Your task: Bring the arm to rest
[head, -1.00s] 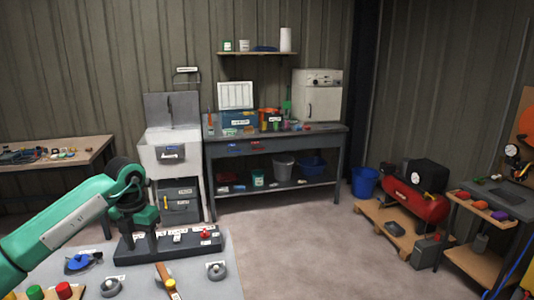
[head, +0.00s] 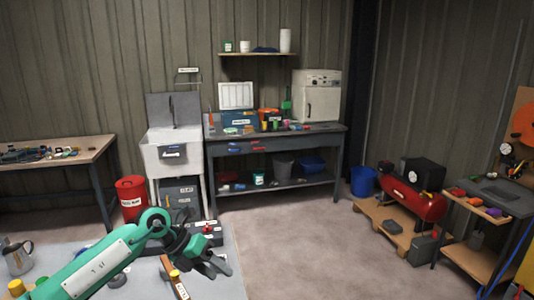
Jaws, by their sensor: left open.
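My left gripper (head: 218,268) shows in the head view at the lower middle, at the end of my green left arm (head: 95,264). Its two dark fingers are apart and nothing is between them. It is over the right part of the grey table (head: 225,290) in front of me. The arm hides much of the table top and most of the dark rack (head: 212,240) on it. My right gripper is not in view.
On the table, a metal jug (head: 17,258) stands at the left and a wooden-handled tool (head: 175,280) lies near the gripper. A red bin (head: 131,196) stands on the floor behind. A sink (head: 172,152) and workbench (head: 280,140) line the wall.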

